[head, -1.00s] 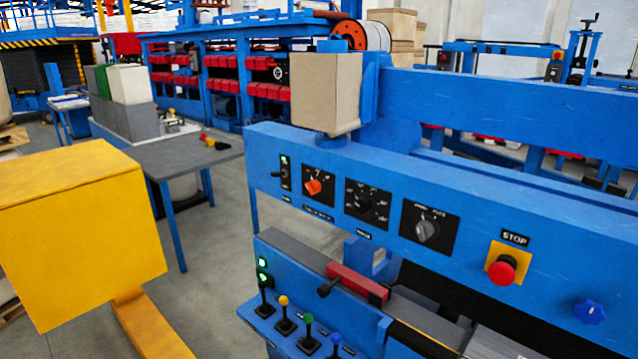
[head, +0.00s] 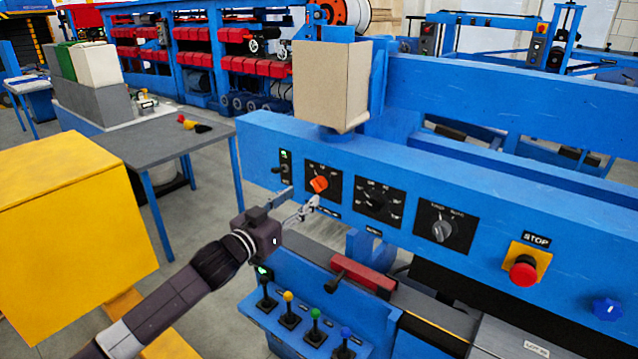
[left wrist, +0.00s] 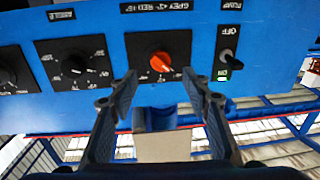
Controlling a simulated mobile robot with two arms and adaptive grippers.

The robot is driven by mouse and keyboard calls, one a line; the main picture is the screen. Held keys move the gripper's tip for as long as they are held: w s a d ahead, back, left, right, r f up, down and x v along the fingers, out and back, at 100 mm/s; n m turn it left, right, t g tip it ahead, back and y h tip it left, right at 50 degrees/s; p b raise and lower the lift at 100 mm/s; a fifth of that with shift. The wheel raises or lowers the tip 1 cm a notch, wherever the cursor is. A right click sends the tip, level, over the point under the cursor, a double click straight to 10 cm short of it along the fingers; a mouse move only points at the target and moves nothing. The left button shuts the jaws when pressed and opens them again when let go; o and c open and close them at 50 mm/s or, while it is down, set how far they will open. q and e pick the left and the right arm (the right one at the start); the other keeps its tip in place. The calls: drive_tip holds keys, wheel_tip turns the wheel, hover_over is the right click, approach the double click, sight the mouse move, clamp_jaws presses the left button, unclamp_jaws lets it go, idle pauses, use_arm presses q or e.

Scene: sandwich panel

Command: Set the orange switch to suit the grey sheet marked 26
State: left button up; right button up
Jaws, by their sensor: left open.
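The orange switch (head: 319,184) is a knob on a black plate on the blue machine's front panel. It also shows in the left wrist view (left wrist: 160,62), under a label with the words GREY and RED; its exact setting is too small to read. My left gripper (head: 301,202) is open and empty, just in front of and below this plate. In the left wrist view its fingertips (left wrist: 160,76) stand apart on either side of the switch, seemingly short of touching it. A grey sheet (head: 498,343) lies at the lower right; its white label is hard to read. My right gripper is out of view.
A toggle switch (head: 285,168) is left of the orange switch. Black (head: 375,201) and grey (head: 440,230) knobs and a red stop button (head: 523,270) are to its right. Coloured levers (head: 290,315) stand below. A yellow box (head: 70,225) is at the left.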

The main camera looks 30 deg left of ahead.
sight(315, 187)
use_arm(q)
drive_tip(key=w+p, duration=0.1)
drive_tip(key=w, duration=0.4)
drive_tip(key=shift+w, duration=0.4)
drive_tip(key=shift+w+f+p, duration=0.1)
drive_tip(key=shift+w+p, duration=0.3)
drive_tip(key=shift+w, duration=0.45)
drive_tip(key=c, duration=1.2)
drive_tip(key=shift+o, duration=0.2)
